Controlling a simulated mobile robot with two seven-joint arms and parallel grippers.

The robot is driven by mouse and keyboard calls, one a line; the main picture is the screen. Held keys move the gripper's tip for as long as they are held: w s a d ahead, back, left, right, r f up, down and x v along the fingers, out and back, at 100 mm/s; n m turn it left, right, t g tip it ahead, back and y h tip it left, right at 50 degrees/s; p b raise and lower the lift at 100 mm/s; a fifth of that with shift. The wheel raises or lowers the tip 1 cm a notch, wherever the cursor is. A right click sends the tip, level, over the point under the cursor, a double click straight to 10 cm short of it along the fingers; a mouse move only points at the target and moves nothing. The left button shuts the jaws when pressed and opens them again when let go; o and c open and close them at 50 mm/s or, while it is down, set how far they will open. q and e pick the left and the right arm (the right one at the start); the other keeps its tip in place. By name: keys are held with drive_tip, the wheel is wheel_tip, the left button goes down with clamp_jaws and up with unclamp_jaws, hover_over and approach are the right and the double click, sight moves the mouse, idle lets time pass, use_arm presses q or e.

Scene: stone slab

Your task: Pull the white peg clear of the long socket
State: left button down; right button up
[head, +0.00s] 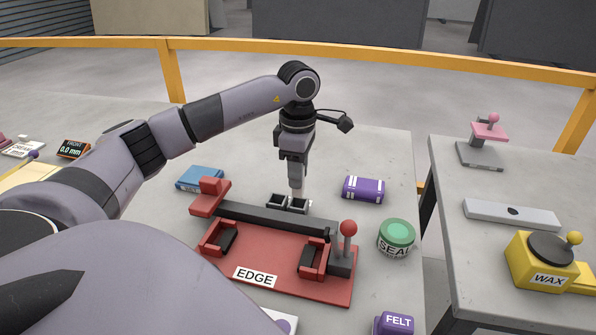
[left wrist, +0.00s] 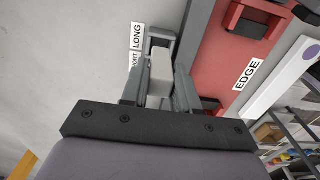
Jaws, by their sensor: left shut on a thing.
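My left gripper (head: 298,190) points down over a pair of small dark sockets behind the red fixture. In the left wrist view its fingers (left wrist: 160,90) are shut on the white peg (left wrist: 160,66). The peg also shows as a pale strip between the fingers in the head view (head: 297,181). The long socket (left wrist: 161,32), beside the label LONG, lies just past the peg's end in the wrist view. I cannot tell whether the peg's lower end is still inside it. A second label, partly hidden, reads "ORT". My right gripper is not in view.
The red fixture (head: 270,265) marked EDGE, with a red-knobbed lever (head: 348,230), stands in front of the sockets. The slab behind is clear.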

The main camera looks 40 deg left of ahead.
use_arm(q)
drive_tip(key=shift+r+p, duration=1.75)
drive_tip(key=shift+r, duration=0.8)
drive_tip(key=shift+f, duration=0.1)
